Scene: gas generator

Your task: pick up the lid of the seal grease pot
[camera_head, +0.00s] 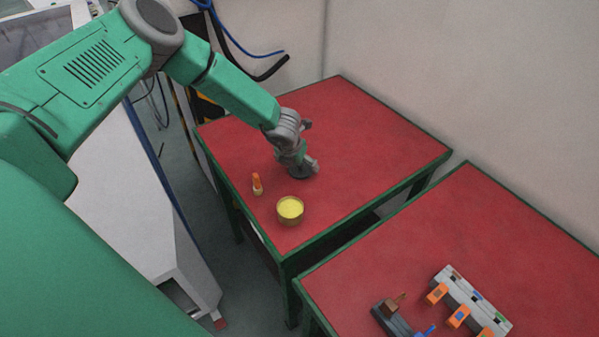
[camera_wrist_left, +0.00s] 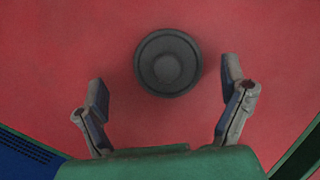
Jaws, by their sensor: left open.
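The dark round lid (camera_wrist_left: 168,62) lies on the red table top in the left wrist view. In the head view the lid (camera_head: 299,174) shows partly below my gripper. My left gripper (camera_head: 306,165) is open above the lid, and in the left wrist view its two fingers (camera_wrist_left: 166,92) stand wide apart to either side, with the lid between and a little beyond them. Nothing is between the fingers' pads in contact. The grease pot (camera_head: 290,209) stands uncovered on the same table, showing yellow grease. My right gripper is not in view.
A small orange-handled brush or tool (camera_head: 257,184) stands left of the pot. A second red table (camera_head: 390,255) at lower right holds a grey rack with orange and blue parts (camera_head: 470,303). The far part of the first table (camera_head: 375,130) is clear, with a wall behind.

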